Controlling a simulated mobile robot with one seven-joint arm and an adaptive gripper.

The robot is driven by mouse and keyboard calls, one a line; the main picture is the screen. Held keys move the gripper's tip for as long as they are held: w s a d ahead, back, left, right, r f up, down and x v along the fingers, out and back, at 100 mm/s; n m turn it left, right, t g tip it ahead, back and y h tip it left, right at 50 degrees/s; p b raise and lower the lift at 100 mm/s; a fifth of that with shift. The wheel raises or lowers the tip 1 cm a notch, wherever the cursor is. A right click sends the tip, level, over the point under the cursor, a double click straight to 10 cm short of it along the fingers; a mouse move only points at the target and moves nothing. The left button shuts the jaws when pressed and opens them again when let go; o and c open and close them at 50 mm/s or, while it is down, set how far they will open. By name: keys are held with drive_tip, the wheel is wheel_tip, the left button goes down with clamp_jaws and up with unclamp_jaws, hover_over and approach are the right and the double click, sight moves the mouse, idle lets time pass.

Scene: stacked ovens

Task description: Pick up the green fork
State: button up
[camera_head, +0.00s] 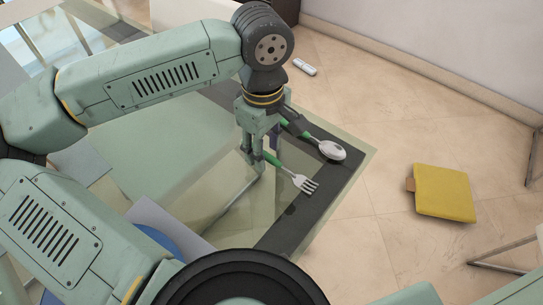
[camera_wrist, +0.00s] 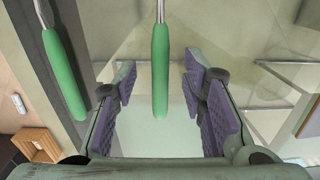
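The fork (camera_head: 303,182), with silver tines and a green handle, lies on the glass table near its dark border in the head view. My gripper (camera_head: 256,163) points down over its handle end. In the wrist view my gripper (camera_wrist: 162,88) is open, with purple pads on both sides. A green handle (camera_wrist: 160,75), which looks like the fork's, runs between the pads without visible contact. Its tines are out of that view. I cannot tell the exact height gap.
A spoon (camera_head: 331,150) with a green handle lies beside the fork, partly behind my gripper; its handle (camera_wrist: 64,75) seems to be the left one in the wrist view. A yellow object (camera_head: 445,193) and a small white object (camera_head: 304,67) are on the floor.

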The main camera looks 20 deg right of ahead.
drive_tip(key=shift+c, duration=0.3)
clamp_jaws()
drive_tip(key=shift+r, duration=0.2)
drive_tip(key=shift+r, duration=0.65)
drive_tip(key=shift+s+a+r+b, duration=0.1)
drive_tip(key=shift+s+r+b, duration=0.15)
drive_tip(key=shift+r, duration=0.2)
drive_tip(key=shift+s+a+r+b, duration=0.1)
drive_tip(key=shift+r+b, duration=0.15)
drive_tip(key=shift+r, duration=0.2)
drive_tip(key=s+a+b, duration=0.1)
drive_tip(key=s, duration=0.3)
drive_tip(key=s+a+b, duration=0.1)
drive_tip(key=s, duration=0.3)
drive_tip(key=s+a+r+b, duration=0.1)
drive_tip(key=s, duration=0.4)
drive_tip(key=shift+s+a, duration=0.1)
drive_tip(key=shift+a, duration=0.1)
drive_tip(key=shift+s+a+r+b, duration=0.2)
drive_tip(key=shift+s+b, duration=0.25)
drive_tip(key=shift+s, duration=0.3)
drive_tip(key=shift+r, duration=0.1)
